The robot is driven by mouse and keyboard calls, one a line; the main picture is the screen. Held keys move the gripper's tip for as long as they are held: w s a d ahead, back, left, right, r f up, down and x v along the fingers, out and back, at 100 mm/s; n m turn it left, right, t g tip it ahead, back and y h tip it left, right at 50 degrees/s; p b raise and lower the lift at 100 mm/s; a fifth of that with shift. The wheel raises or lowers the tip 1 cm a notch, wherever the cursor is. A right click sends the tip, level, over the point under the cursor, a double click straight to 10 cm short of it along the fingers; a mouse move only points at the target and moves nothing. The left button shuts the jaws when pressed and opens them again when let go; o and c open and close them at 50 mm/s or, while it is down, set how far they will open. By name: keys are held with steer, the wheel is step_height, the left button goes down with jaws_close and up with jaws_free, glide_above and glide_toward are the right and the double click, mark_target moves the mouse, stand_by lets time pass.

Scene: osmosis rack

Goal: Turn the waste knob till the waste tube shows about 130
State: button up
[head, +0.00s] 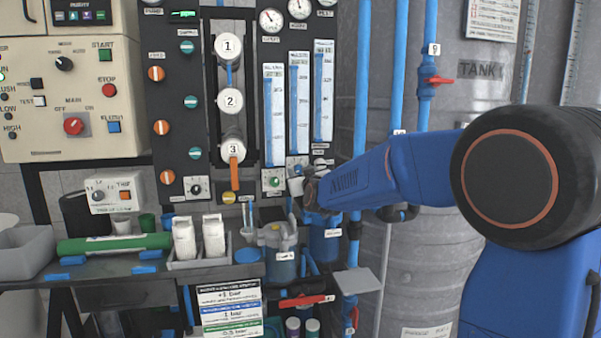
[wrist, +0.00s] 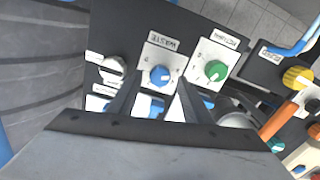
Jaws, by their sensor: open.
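The waste knob (wrist: 160,75) is a blue knob on a white plate labelled WASTE, in the middle of the wrist view. My gripper (wrist: 160,88) is open, its two fingers on either side of the knob in that view; I cannot tell whether they touch it. In the head view my gripper (head: 303,190) is at the foot of the tube panel and hides the waste knob. Three blue-filled tubes stand above: left (head: 274,115), middle (head: 299,105) and right (head: 323,90). Their labels and scales are too small to read, so I cannot tell the waste level.
A green knob (wrist: 215,70) on its own plate is close beside the waste knob. A yellow knob (wrist: 297,76) and an orange handle (wrist: 283,119) are further right. A blue pipe with a red valve (head: 437,80) stands right of the panel. Filter housings (head: 278,240) hang below.

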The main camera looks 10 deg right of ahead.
steer(key=shift+w, duration=0.7)
steer(key=shift+c, duration=0.4)
steer(key=c, duration=1)
steer(key=shift+m, duration=0.4)
steer(key=m, duration=0.3)
steer(key=shift+d+m, duration=0.1)
steer(key=shift+m, duration=2.4)
